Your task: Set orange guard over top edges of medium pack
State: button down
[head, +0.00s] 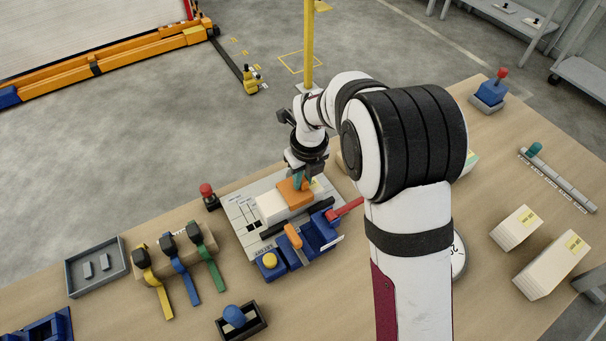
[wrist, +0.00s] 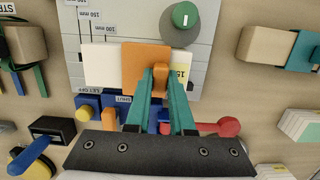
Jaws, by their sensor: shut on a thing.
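The orange guard (head: 293,191) is a flat cap with a small upright tab; it also shows in the wrist view (wrist: 141,67). My gripper (wrist: 161,84) is shut on the tab with its teal fingers, and in the head view my gripper (head: 299,178) points down over the guard. The medium pack (head: 271,207) is a white block beneath the guard on the grey plate. In the wrist view the pack (wrist: 101,66) shows on the left of the guard, with a yellow label on the right. I cannot tell whether the guard touches the pack's top.
A blue device (head: 318,233) with a red lever stands in front of the pack. A green knob (wrist: 184,16) sits on the marked plate (wrist: 130,22). Strap holders (head: 176,262), a grey tray (head: 97,268) and a red knob (head: 207,194) are left. White packs (head: 551,264) lie right.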

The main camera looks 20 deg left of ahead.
aim_at(308, 194)
jog(key=shift+f, duration=0.25)
jog(key=c, duration=0.7)
grip_release()
jog(key=shift+r, duration=0.1)
notch_tip(308, 194, up, 16)
jog(key=s+d, duration=0.1)
jog(key=shift+s+d+f, duration=0.25)
jog(key=shift+s+d, duration=0.1)
